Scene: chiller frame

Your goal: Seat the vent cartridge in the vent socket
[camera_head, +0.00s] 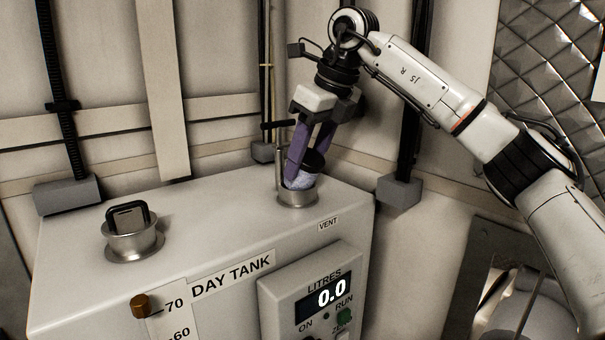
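The vent cartridge (304,180) has a pale, speckled body and a dark cap. It stands a little tilted at the mouth of the vent socket (298,200), a short metal collar on top of the day tank beside the "VENT" label. Its lower end is hidden by the collar's rim, so I cannot tell how deep it sits. My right gripper (306,165), with purple fingers, comes down from above. Its fingers lie on either side of the cartridge and appear shut on it. My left gripper is not in view.
The day tank (215,225) carries a second metal collar with a black-handled piece (130,225) at the left. A thin upright post (280,168) stands close behind the vent socket. A litre display box (318,295) is on the front. Wall rails rise behind; the tank top between collars is clear.

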